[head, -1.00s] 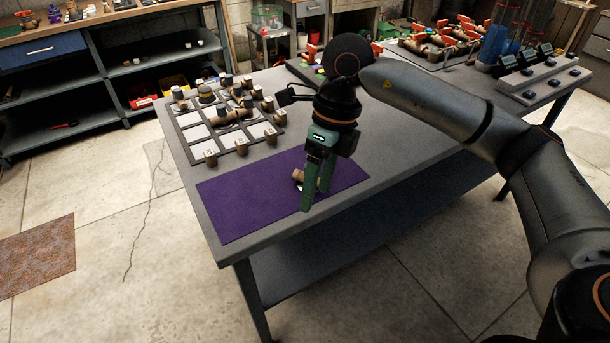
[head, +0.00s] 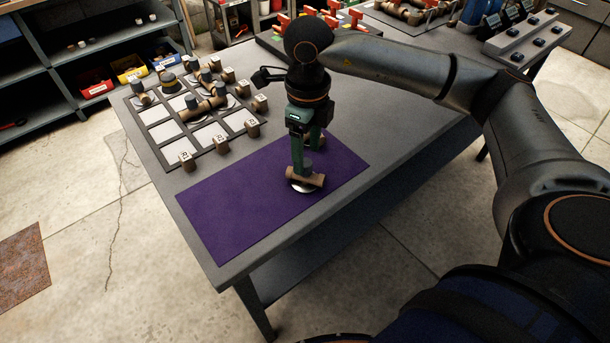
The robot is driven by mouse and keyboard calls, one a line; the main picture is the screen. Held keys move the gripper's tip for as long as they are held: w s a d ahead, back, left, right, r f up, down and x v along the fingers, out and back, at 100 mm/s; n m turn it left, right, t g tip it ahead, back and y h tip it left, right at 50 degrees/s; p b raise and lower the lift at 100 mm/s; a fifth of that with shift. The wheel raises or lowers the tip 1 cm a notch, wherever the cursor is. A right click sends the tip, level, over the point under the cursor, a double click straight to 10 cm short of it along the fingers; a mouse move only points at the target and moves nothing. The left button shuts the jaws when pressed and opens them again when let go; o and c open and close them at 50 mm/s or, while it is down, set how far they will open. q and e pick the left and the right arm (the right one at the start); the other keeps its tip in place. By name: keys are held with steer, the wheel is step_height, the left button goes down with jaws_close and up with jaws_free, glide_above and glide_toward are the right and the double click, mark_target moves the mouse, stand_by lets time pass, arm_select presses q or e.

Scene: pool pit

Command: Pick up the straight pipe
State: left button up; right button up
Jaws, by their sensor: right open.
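My right gripper (head: 306,157) is open and points down over the purple mat (head: 235,205), with its green fingers low over the mat's right half. Another brown piece shows partly behind the fingers. I cannot tell which piece is the straight pipe. My left gripper is not in view.
A gridded tray (head: 165,131) with pipe fittings and small labelled blocks stands left of the mat. A rack with red parts (head: 312,28) is at the back of the grey table (head: 385,135). The mat's left half is clear.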

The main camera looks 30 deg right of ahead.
mark_target(305, 162)
steer(key=shift+a+f, duration=0.2)
steer(key=shift+f, duration=2.55)
jaws_close()
